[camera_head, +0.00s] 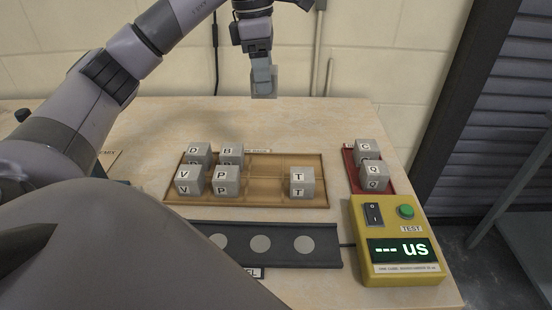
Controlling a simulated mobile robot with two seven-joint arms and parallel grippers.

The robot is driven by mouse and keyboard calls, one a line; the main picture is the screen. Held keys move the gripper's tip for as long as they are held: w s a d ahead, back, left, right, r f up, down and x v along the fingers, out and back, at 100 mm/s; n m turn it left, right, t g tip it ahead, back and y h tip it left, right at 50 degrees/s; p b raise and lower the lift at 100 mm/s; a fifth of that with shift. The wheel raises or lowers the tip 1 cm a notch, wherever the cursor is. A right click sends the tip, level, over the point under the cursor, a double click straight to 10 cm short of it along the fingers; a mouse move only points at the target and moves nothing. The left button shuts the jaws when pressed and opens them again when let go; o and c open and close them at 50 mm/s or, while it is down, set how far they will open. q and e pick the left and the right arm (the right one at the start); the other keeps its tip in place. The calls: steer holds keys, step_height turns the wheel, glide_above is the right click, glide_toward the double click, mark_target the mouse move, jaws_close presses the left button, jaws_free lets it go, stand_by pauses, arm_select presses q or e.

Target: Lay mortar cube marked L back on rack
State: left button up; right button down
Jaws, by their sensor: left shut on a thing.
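My left gripper (263,68) is raised above the back of the table, in front of the tiled wall. It is shut on a grey cube (264,87), whose letter I cannot read from here. The brown rack (262,190) lies on the table below and nearer. It holds grey cubes marked D (197,153), B (231,155), V (189,180), P (226,181) and T (302,183). Bare room shows between P and T and behind T. My right gripper is not in view.
A red tray (350,170) at the right holds cubes C (364,151) and Q (373,175). A yellow tester (398,235) with a switch, green button and lit display stands at front right. A dark strip (325,231) with round pads lies before the rack.

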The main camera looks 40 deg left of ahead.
arm_select(q)
step_height(320, 180, down, 5)
steer(key=shift+s+r+b, duration=0.1)
steer(key=shift+s+b, duration=0.05)
steer(key=shift+b, duration=0.5)
step_height(320, 180, down, 9)
steer(key=shift+f, duration=0.1)
step_height(320, 180, down, 5)
steer(key=shift+b, duration=0.3)
steer(key=shift+f, duration=0.15)
steer(key=o, duration=1.2)
steer(key=shift+o, duration=0.2)
